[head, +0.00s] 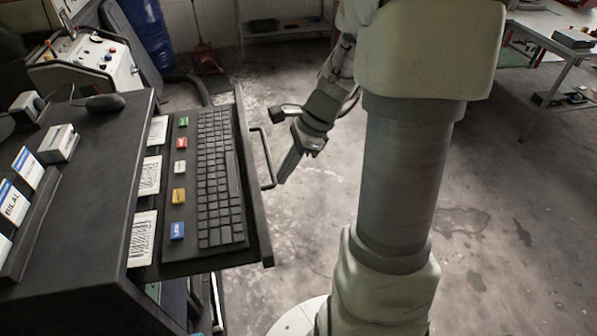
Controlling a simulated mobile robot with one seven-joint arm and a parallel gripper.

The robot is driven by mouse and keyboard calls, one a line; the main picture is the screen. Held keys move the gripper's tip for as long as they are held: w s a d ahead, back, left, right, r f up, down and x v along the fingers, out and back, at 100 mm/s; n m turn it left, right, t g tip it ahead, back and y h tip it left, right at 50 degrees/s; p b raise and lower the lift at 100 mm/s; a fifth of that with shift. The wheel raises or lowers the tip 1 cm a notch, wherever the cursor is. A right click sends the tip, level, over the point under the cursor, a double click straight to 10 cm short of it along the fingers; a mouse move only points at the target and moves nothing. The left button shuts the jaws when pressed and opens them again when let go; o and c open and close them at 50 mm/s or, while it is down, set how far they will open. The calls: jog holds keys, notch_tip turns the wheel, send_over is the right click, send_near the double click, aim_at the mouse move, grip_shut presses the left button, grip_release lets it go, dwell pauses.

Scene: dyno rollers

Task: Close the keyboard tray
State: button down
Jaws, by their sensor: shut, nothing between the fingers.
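The keyboard tray (262,222) is pulled out to the right from under the black desk top (100,210). A black keyboard (218,180) lies on it, with several coloured blocks and printed cards beside it. A bar handle (265,160) stands off the tray's front edge. My gripper (289,172) is just right of the handle, pointing down, with its fingers shut and empty. I cannot tell whether the fingers touch the handle.
A mouse (106,103) and small boxes (58,143) sit on the desk top. A control panel (90,62) and a blue barrel (147,35) stand behind. A metal table (560,45) is at the back right. The concrete floor (490,220) right of my arm is clear.

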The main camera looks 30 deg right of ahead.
aim_at(179, 193)
jog(key=w+a+p, duration=0.1)
jog(key=w+a, duration=0.1)
jog(key=a, duration=0.5)
jog(key=w+a+p, duration=0.1)
jog(key=w+a, duration=0.1)
jog(key=a, duration=0.5)
jog(key=w+a+p, duration=0.1)
jog(key=w+a, duration=0.1)
jog(key=a, duration=0.5)
jog(key=shift+w, duration=0.1)
